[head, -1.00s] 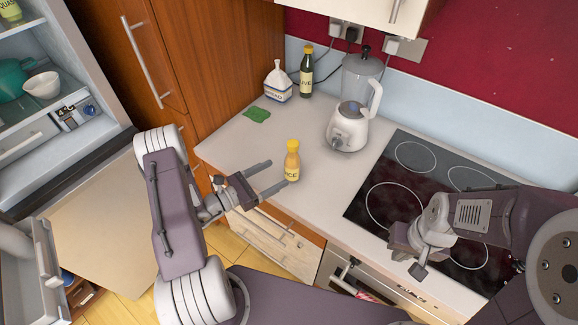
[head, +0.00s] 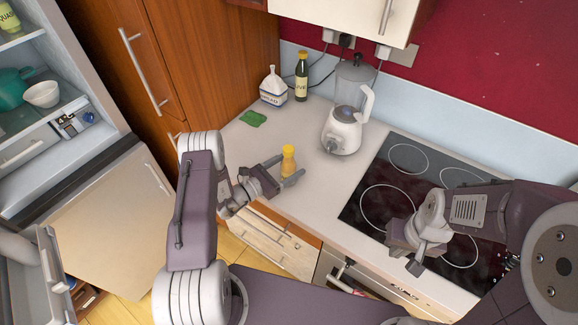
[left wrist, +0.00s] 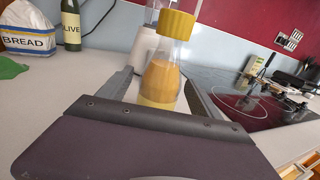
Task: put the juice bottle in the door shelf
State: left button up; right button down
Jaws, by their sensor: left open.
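The juice bottle (head: 289,162), orange with a yellow cap, stands upright on the counter near its front edge. My left gripper (head: 286,170) is open, with its fingers on either side of the bottle. In the left wrist view the bottle (left wrist: 165,80) rises between the two fingers; its lower part is hidden behind the gripper body. The open fridge door (head: 52,262) with its door shelf is at the lower left, only partly in view. My right gripper (head: 416,256) hangs over the front of the hob; its jaw opening is unclear.
The fridge (head: 60,130) stands open at the left, holding a teal pot and a white bowl. On the counter are a green cloth (head: 252,118), a bread bag (head: 273,88), an olive bottle (head: 302,78) and a blender (head: 345,125). The black hob (head: 400,185) lies right.

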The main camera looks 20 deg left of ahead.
aim_at(285, 161)
pick_arm(q)
jog(key=shift+a, duration=0.15)
jog(key=c, duration=0.7)
grip_shut()
jog(key=r, duration=0.2)
jog(key=r+b, duration=0.1)
jog(key=r, duration=0.1)
jog(key=shift+s+d+r, duration=0.2)
jog(key=shift+r, duration=0.05)
jog(key=s+d+r, duration=0.6)
jog(key=s+d, duration=0.1)
jog(key=s, duration=0.1)
jog(key=shift+s+r+p, duration=0.3)
jog(key=shift+s+p, duration=0.1)
